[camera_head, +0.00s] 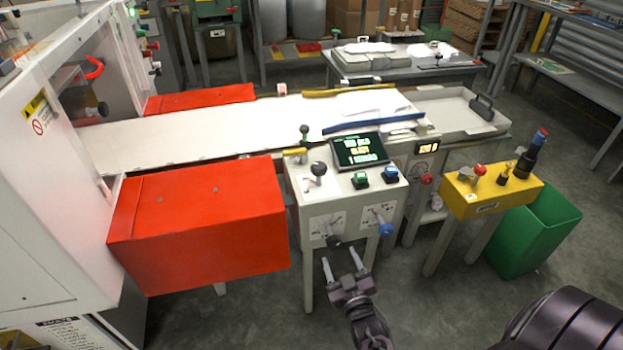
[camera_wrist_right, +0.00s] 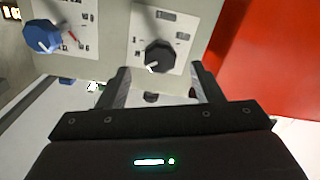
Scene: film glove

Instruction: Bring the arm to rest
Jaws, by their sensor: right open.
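My right gripper (camera_head: 343,263) is open and empty in front of the grey control console (camera_head: 312,201). Its two fingers point up toward the console's front panel in the head view. In the right wrist view the open fingers (camera_wrist_right: 155,82) frame the area just below a black knob (camera_wrist_right: 160,56). The gap between the fingers holds nothing, and the fingers look apart from the knob. A blue knob (camera_wrist_right: 41,36) sits on the panel to the left of the black one; it also shows in the head view (camera_head: 385,229). My left gripper is not in view.
A red box-shaped guard (camera_head: 205,225) stands left of the console. A yellow control box (camera_head: 490,188) and a green bin (camera_head: 535,228) stand to the right. A white conveyor bed (camera_head: 225,130) runs behind. Grey floor in front of the console is open.

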